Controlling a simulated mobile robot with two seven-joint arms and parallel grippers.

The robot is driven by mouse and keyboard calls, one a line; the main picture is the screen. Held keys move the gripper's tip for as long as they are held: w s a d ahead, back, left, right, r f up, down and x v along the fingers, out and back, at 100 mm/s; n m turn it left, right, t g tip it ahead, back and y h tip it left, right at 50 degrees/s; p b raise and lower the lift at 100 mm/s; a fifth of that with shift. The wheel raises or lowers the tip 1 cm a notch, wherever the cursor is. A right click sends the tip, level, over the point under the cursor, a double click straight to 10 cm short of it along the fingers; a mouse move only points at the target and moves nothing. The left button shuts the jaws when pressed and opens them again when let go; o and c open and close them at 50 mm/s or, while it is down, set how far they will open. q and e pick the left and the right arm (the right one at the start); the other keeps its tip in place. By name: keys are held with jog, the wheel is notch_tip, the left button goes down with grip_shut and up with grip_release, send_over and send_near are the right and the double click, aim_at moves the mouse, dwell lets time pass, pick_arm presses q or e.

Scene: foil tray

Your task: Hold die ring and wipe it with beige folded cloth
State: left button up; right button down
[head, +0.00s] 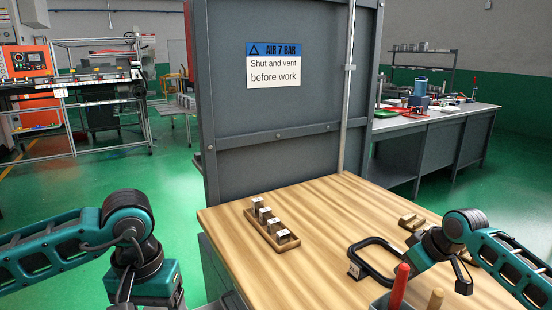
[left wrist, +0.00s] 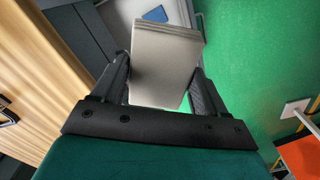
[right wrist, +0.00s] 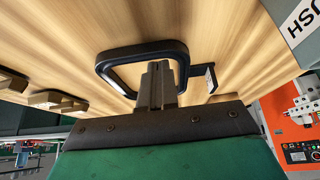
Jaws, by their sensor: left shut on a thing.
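The beige folded cloth (left wrist: 165,60) is a layered, stiff-looking block in the left wrist view. My left gripper (left wrist: 160,85) is shut on it, one finger on each side, held off the table. The die ring appears to be the black rounded-square loop (head: 372,262) on the wooden table, with a small white tag on its left side; it also shows in the right wrist view (right wrist: 128,53). My right gripper (right wrist: 158,72) has its fingers together, over or beside the loop's near bar; whether they touch it I cannot tell. In the head view both gripper tips are hidden or out of frame.
A wooden holder (head: 262,227) with several metal blocks stands at the table's left. Small wooden blocks (head: 411,221) lie at right. A bin with a red handle (head: 399,287) stands at the near edge. A grey panel (head: 290,120) rises behind. The table's middle is clear.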

pick_arm(q)
jog(key=shift+r+p, duration=1.7)
jog(key=shift+r, duration=0.25)
pick_arm(e)
jog(key=shift+r, duration=2.75)
jog(key=shift+r, duration=0.1)
